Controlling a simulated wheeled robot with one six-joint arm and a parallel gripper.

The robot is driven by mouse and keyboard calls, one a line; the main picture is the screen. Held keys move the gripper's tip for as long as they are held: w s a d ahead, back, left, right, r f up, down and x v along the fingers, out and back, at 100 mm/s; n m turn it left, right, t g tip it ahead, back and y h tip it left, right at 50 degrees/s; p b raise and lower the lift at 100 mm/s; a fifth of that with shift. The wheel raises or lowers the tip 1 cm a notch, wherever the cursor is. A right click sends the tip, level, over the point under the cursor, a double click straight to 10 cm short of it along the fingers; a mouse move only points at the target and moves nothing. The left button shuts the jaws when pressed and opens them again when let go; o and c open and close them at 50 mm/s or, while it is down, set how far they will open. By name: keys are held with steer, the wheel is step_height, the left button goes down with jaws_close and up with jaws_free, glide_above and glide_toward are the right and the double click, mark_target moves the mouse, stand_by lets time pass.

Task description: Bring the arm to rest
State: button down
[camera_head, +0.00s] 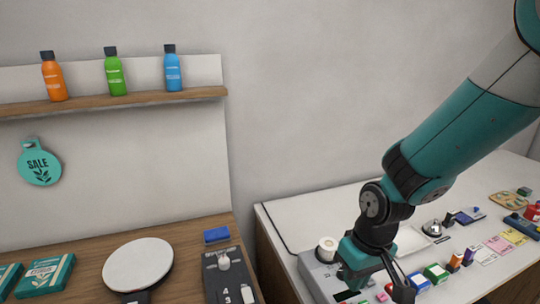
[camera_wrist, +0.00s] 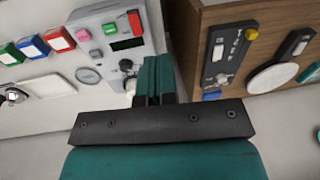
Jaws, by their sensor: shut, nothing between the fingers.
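My gripper (camera_head: 400,289) hangs at the end of my teal and dark arm, which reaches down from the upper right in the head view. It is over the front of the white counter, beside a grey machine (camera_head: 318,275). In the wrist view my gripper (camera_wrist: 154,72) points away from the camera, its teal fingers together with nothing between them. The grey machine also shows there (camera_wrist: 110,40), just left of the fingers. The fingertips are partly cut off or hidden in the head view.
The white counter (camera_head: 330,205) holds several small coloured boxes, a bell (camera_head: 432,227) and a white roll (camera_head: 327,248). The wooden counter (camera_head: 195,235) at left holds a round white disc (camera_head: 138,265), a switch panel (camera_head: 228,280) and a blue block (camera_head: 216,235). A shelf (camera_head: 150,99) carries three bottles.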

steer(key=s+a+r+n+y+b, duration=0.1)
steer(key=s+r+b, duration=0.1)
steer(key=s+r, duration=0.3)
steer(key=s+a+r+n+y+b, duration=0.1)
steer(key=s+r+n, duration=0.1)
steer(key=s+r, duration=0.4)
steer(key=s, duration=0.5)
steer(key=shift+a+r+y+b, duration=0.15)
steer(key=shift+a+y+b, duration=0.05)
steer(key=shift+y+b, duration=0.2)
